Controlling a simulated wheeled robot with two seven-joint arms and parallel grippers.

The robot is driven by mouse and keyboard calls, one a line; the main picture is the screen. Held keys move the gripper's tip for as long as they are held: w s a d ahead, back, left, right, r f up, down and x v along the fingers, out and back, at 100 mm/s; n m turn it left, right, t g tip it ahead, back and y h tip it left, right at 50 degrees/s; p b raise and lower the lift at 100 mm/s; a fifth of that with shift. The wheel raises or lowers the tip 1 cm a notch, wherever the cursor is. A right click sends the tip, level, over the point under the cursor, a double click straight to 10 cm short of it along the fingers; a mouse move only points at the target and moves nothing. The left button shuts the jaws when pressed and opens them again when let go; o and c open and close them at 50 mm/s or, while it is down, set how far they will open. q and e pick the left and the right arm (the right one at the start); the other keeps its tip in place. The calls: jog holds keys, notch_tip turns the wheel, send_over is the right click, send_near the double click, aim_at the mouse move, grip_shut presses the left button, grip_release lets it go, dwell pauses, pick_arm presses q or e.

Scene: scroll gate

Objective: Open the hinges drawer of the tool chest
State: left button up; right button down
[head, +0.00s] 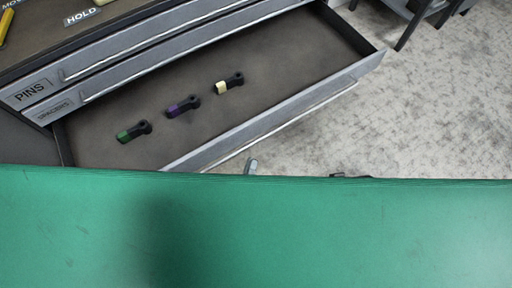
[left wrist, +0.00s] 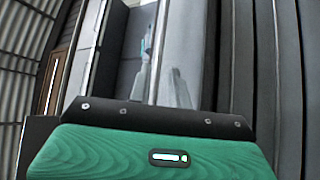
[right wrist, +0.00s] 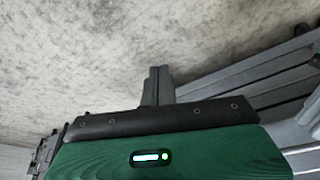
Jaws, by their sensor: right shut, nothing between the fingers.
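The grey tool chest fills the upper left of the head view. Its drawer labelled PINS (head: 30,90) and the one below it, whose small label (head: 54,112) is hard to read, look shut. A lower drawer (head: 270,122) stands pulled out; its own label does not show, so I cannot tell its name. My left gripper (head: 251,167) shows only as a small grey tip beside that drawer's front, mostly hidden by green. I cannot tell whether it touches or is open. My right gripper (right wrist: 157,86) is shut and empty, with grey drawer fronts to its right.
Three small tools with green (head: 132,132), purple (head: 183,106) and yellow (head: 229,84) parts lie in the open drawer. A HOLD label (head: 81,16) is on the chest top. Dark legs (head: 412,25) stand at upper right. The pale floor (head: 430,110) right of the drawer is clear.

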pick_arm(q)
jog(key=v, duration=0.5)
jog(key=shift+s+f, duration=0.1)
jog(key=shift+s, duration=0.15)
pick_arm(e)
jog(key=shift+s+r, duration=0.5)
jog(key=shift+r, duration=0.05)
jog(key=shift+w+r, duration=0.1)
jog(key=shift+w, duration=0.15)
